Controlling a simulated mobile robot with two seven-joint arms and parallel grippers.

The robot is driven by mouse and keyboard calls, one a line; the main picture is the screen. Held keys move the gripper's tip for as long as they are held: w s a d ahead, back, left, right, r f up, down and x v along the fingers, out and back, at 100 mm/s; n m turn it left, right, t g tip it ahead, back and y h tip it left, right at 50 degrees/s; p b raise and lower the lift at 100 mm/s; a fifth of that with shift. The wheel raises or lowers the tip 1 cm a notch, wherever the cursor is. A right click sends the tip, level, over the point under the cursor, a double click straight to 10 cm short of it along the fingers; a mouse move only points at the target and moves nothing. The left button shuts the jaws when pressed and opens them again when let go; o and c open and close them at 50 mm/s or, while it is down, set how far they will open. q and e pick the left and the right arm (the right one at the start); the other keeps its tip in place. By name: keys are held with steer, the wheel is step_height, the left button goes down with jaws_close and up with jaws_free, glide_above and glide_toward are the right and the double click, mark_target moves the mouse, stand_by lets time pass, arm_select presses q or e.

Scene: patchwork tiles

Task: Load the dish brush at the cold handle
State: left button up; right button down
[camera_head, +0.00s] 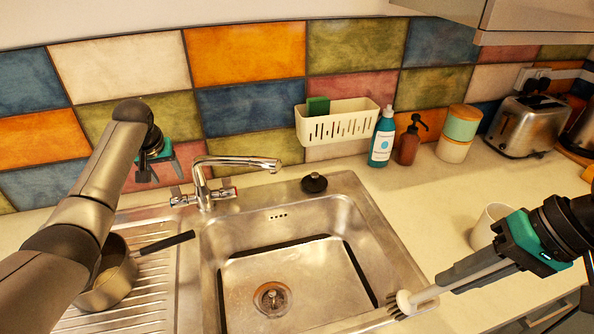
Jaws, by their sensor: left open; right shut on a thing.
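The chrome tap (203,190) stands behind the sink, with a left handle (180,198) and a right handle (227,192). Their markings are too small to tell which is cold. My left gripper (164,178) is open, pointing down behind and left of the left handle, apparently apart from it. My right gripper (445,286) is shut on the pale dish brush (424,295). The brush points left, with its bristle head at the sink's front right rim. The rest of its handle is hidden between the fingers.
The sink basin (300,290) is empty. A saucepan (112,280) sits on the drainboard under my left arm. A black plug (314,183) lies behind the basin. A white mug (487,225) is close behind my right gripper. Bottles and a toaster (527,125) stand along the wall.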

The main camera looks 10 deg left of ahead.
mark_target(174, 187)
arm_select(q)
steer(key=shift+b+x, duration=1.25)
steer(key=shift+x, duration=2.55)
arm_select(e)
steer(key=shift+f, duration=1.35)
arm_select(q)
jaws_close()
